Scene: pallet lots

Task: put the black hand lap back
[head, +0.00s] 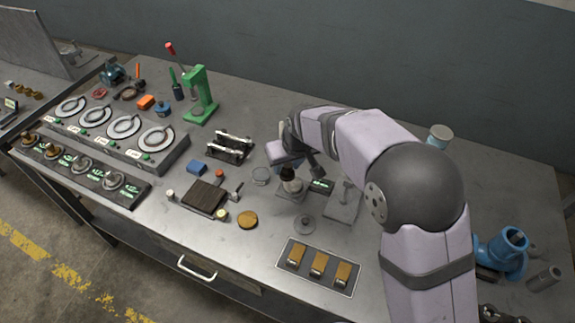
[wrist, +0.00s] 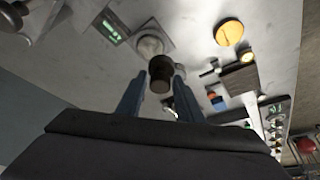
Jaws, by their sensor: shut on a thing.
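My gripper (wrist: 160,78) is shut on a dark upright cylinder, the black hand lap (wrist: 161,72), which sits between the fingertips in the wrist view. In the head view the hand lap (head: 290,174) shows just below the end of my arm, over a small grey plate (head: 284,196) with a green readout. In the wrist view a pale round metal piece (wrist: 150,46) shows right beyond the lap, over that plate. I cannot tell whether it is part of the lap or whether it touches the plate.
A rack (head: 135,191) with several knobbed tools and green labels stands at the front left, before a block (head: 178,160) with ring dials. A dark wood block (head: 203,196), an orange disc (head: 247,220) and a tray (head: 286,277) of brown blocks lie nearer. A green press (head: 200,95) stands behind.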

